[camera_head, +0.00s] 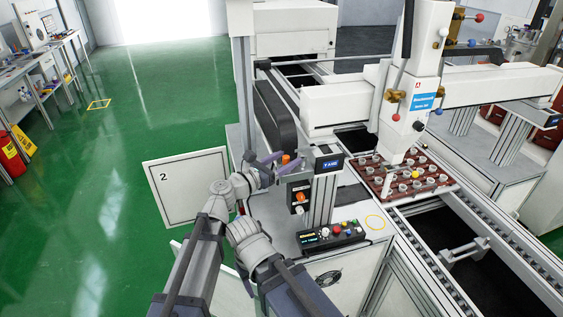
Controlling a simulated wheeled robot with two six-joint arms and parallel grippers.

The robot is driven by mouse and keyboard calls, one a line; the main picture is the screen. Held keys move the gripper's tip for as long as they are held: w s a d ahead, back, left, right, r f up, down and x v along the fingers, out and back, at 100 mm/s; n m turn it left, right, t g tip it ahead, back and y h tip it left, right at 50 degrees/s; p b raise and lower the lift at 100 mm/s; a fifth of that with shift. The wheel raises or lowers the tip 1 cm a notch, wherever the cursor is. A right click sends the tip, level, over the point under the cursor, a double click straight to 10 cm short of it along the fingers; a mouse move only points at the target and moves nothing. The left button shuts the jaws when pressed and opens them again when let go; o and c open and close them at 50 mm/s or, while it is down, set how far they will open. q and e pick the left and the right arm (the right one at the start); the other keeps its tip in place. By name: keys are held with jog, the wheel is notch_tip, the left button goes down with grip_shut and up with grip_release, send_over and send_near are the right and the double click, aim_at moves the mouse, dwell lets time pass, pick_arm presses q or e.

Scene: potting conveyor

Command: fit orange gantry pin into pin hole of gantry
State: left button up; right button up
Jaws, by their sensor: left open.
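A small orange piece, which looks like the gantry pin (285,159), shows beside the dark box with a blue label (327,162) on top of the metal post. My left gripper (280,168) is open, with its purple-grey fingers at the orange piece. I cannot tell whether they touch it. The white gantry (335,107) spans the conveyor behind the post. I cannot make out its pin hole. My right gripper is not in view.
An orange knob (300,197) sits on a panel on the post. A black button box (328,236) stands on the bench below. A red-brown tray (438,187) with several pots lies on the conveyor. A white panel marked 2 (187,187) stands left. Green floor is clear beyond.

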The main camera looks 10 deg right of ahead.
pick_arm(q)
grip_shut()
dwell(0.5)
